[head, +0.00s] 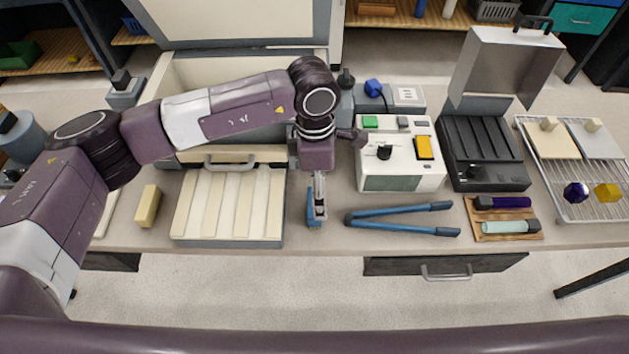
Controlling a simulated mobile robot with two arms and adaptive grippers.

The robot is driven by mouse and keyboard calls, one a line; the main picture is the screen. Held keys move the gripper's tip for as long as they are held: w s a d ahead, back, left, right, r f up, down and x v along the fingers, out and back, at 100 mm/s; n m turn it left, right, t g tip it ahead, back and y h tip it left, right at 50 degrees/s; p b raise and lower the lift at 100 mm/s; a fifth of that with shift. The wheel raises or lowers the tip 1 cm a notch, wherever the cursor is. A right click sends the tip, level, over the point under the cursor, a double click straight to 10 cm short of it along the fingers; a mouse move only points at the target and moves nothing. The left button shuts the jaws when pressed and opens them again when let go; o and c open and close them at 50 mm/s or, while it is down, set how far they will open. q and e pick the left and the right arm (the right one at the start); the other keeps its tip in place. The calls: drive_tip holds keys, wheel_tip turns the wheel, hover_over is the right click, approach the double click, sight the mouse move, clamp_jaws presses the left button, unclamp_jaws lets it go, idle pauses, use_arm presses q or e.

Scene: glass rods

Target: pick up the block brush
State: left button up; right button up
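A small narrow blue object (311,214), which looks like the block brush, lies on the bench near its front edge, between the slatted tray and the blue-handled tool. My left gripper (317,205) points down right at it, and its fingers overlap the object. I see the fingers nearly edge-on, so I cannot tell whether they are closed on it. The gripper hides part of the object, and its bristles cannot be made out. My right gripper is not in view.
A slatted tray (178,240) is left of the gripper, with a yellow block (148,206) beyond it. Long blue-handled pliers (395,230) lie close on the right. A white control box (402,182) stands behind them. A wire rack (590,210) is far right.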

use_arm(q)
drive_tip(key=shift+w+a+y, duration=0.3)
drive_tip(key=shift+w+a, duration=0.4)
drive_tip(key=shift+a, duration=0.05)
drive_tip(key=shift+s+a, duration=0.1)
drive_tip(key=shift+a, duration=0.05)
drive_tip(key=shift+s+f+p, duration=0.85)
drive_tip(key=shift+f+p, duration=0.1)
drive_tip(key=shift+f, duration=0.05)
drive_tip(key=shift+d+f+p, duration=0.2)
drive_tip(key=shift+f+p, duration=0.35)
drive_tip(key=shift+f, duration=0.05)
wheel_tip(320, 180, down, 3)
drive_tip(key=shift+d+r+p, duration=0.1)
drive_tip(key=shift+r+p, duration=0.1)
drive_tip(key=shift+p, duration=0.3)
drive_tip(key=shift+f, duration=0.55)
drive_tip(key=c, duration=0.7)
drive_tip(key=shift+c, duration=1.3)
drive_tip(key=c, duration=0.3)
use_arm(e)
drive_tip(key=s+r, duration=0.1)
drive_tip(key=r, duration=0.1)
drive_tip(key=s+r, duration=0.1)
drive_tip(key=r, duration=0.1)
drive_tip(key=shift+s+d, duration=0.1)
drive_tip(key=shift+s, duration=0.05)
